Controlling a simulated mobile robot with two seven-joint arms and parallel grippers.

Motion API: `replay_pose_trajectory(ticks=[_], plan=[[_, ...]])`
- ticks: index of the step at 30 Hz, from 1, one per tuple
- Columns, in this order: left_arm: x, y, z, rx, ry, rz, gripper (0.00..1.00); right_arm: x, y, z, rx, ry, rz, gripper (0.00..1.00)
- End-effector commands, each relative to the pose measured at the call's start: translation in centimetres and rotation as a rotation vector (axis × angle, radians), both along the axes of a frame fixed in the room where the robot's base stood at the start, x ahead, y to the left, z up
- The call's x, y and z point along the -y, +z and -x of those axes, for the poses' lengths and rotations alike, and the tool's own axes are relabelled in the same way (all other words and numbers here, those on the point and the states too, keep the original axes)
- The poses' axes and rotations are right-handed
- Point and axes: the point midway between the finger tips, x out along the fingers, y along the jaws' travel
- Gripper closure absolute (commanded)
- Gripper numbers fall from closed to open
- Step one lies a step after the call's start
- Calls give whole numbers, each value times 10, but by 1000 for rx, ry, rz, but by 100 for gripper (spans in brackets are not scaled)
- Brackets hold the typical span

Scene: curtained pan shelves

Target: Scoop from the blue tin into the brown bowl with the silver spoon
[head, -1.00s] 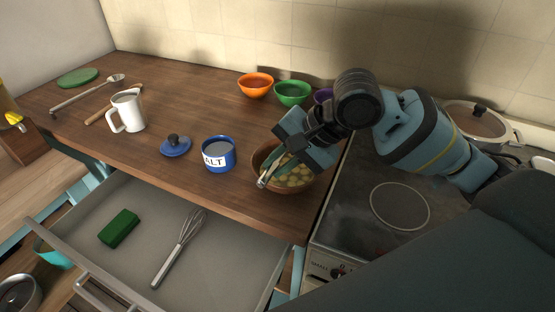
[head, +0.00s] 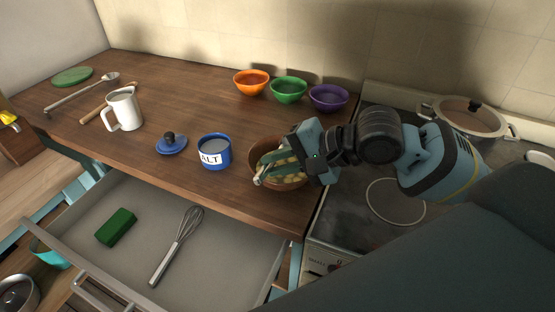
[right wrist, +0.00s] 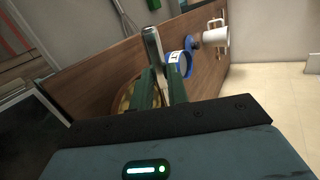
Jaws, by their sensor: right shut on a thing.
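The blue tin (head: 214,153) stands open on the wooden counter, its label partly reading "ALT". It also shows in the right wrist view (right wrist: 178,66). The brown bowl (head: 290,187) sits to its right near the front edge and holds round pale yellow pieces. My right gripper (head: 276,163) is over the bowl, shut on a silver metal piece that looks like the silver spoon (right wrist: 152,45). The piece sticks out past the fingertips; its other end is hidden. My left gripper is not in view.
The blue lid (head: 171,145) lies left of the tin, beside a white mug (head: 123,110). Orange (head: 252,84), green (head: 289,91) and purple (head: 328,99) bowls stand behind. An open drawer (head: 140,258) juts out in front, holding a whisk (head: 178,245) and green block (head: 116,227).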

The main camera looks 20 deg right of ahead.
Motion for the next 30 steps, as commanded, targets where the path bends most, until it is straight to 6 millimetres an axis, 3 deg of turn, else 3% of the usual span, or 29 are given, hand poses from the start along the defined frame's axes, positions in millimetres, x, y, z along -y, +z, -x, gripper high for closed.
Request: replay_pose_trajectory(ticks=[11,30], plan=[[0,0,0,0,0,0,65,0,0,0,16,-3,-16,100],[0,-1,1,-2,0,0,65,1,-6,3,190,-39,-182,100]])
